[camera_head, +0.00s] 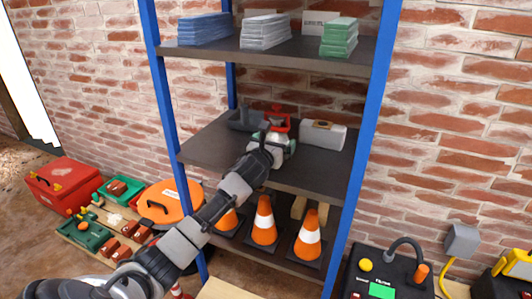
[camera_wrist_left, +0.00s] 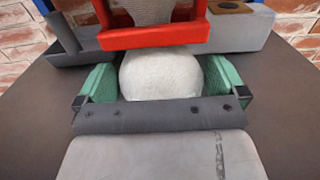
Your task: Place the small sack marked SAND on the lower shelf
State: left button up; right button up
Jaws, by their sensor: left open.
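A small whitish rounded bundle, likely the sack, sits on the middle shelf board (camera_head: 215,148) of the blue-posted rack. In the left wrist view the sack (camera_wrist_left: 160,76) lies between the green finger pads of my left gripper (camera_wrist_left: 160,84). In the head view my left gripper (camera_head: 281,147) reaches in over this board from the lower left. Its jaws are open around the sack, one pad on each side. I cannot tell whether the pads touch it. No SAND marking is readable. My right gripper is not in view.
A red-framed object (camera_wrist_left: 150,37) stands right behind the sack. A grey tray (camera_head: 244,120) is left of it, a grey box (camera_head: 323,134) right. Stacked packs (camera_head: 264,31) fill the top shelf. Orange cones (camera_head: 308,238) stand on the bottom shelf. The middle board's front left is clear.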

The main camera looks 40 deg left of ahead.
pick_arm(q)
jog(key=v, duration=1.1)
jog(key=shift+p, duration=0.4)
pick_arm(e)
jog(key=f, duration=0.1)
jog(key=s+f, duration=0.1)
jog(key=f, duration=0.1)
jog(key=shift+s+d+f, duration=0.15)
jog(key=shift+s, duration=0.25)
pick_arm(q)
jog(key=shift+a, duration=0.1)
